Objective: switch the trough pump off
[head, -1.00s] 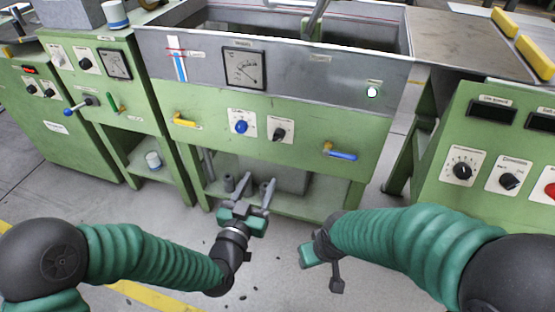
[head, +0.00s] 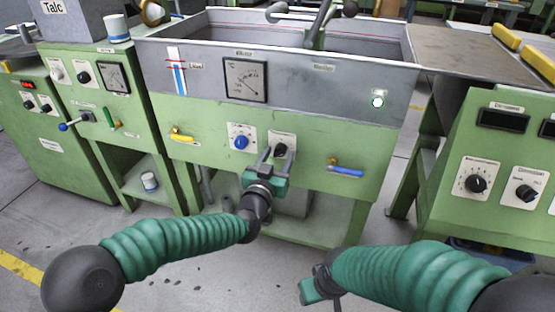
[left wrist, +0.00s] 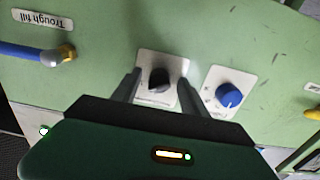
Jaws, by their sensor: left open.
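A black rotary switch (head: 281,148) on a white plate sits at the middle of the trough's green front panel; its label is too small to read. In the left wrist view the switch (left wrist: 159,79) shows upside down between my fingers. My left gripper (head: 278,155) is open, its fingers (left wrist: 160,88) on either side of the switch; I cannot tell if they touch it. A green lamp (head: 377,101) glows on the trough's grey wall. My right gripper (head: 313,290) hangs low at the front, its fingers hidden.
A blue knob (head: 241,142) sits just left of the switch. A yellow-handled valve (head: 182,137) and a blue-handled valve (head: 346,171) flank them. A dial gauge (head: 245,79) is above. A control cabinet (head: 455,140) stands at the right.

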